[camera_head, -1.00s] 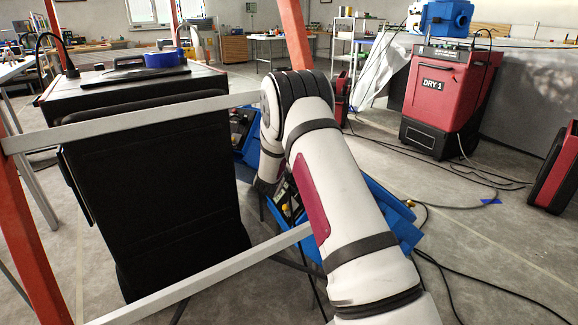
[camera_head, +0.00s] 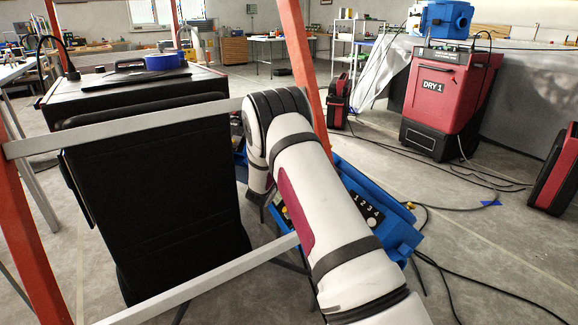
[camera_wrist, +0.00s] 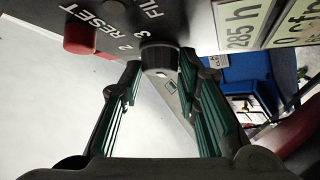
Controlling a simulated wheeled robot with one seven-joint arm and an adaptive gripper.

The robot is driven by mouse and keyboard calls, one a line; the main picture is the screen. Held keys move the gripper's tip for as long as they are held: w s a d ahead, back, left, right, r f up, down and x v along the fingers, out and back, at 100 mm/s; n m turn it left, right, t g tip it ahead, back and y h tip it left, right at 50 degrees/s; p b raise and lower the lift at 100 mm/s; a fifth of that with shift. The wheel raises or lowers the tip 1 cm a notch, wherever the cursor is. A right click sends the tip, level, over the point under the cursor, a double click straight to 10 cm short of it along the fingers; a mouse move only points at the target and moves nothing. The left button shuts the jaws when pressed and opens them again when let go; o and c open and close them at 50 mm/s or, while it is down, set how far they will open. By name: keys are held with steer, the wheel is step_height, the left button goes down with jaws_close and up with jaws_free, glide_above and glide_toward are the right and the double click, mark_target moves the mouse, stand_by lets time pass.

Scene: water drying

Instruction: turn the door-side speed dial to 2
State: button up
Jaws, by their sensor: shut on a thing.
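In the wrist view my gripper (camera_wrist: 160,72) has its two green-padded fingers on either side of a round black dial (camera_wrist: 157,57) and is shut on it. The dial sits on a dark panel (camera_wrist: 190,24) with white lettering, "2 RESET" and "3 FIL…". A red button (camera_wrist: 80,39) stands left of the dial. The dial's setting cannot be read, and I cannot tell from the lettering whether it is the speed dial. In the head view my arm hides the gripper and the dial.
A blue unit (camera_head: 399,228) marked with numbers stands on the floor behind my arm. A black-topped cabinet (camera_head: 135,85) and a red-and-white frame (camera_head: 150,133) are at left. A red machine labelled "DRY 1" (camera_head: 447,95) stands at right. Cables (camera_head: 450,262) cross the floor.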

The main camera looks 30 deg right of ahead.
steer(key=m+g+h, duration=0.1)
steer(key=m, duration=0.1)
steer(key=m+g+h, duration=0.1)
steer(key=m+h, duration=0.1)
steer(key=m+g+h, duration=0.1)
steer(key=m, duration=0.1)
steer(key=shift+w+a+f+m+h, duration=0.25)
steer(key=shift+w+f+m+h, duration=0.05)
steer(key=shift+w+f+h, duration=0.1)
steer(key=shift+w+f+m+g+h+b, duration=0.15)
steer(key=shift+m+g+h, duration=0.4)
steer(key=shift+m+g, duration=0.85)
steer(key=shift+w+r+m+g+h+b, duration=0.15)
steer(key=shift+m+g+h, duration=0.4)
steer(key=shift+m+g, duration=1.25)
steer(key=shift+m, duration=0.7)
steer(key=o, duration=1.2)
steer(key=shift+c, duration=0.2)
steer(key=a+f, duration=0.1)
steer(key=a, duration=0.6)
steer(key=shift+a, duration=0.2)
steer(key=shift+f, duration=0.1)
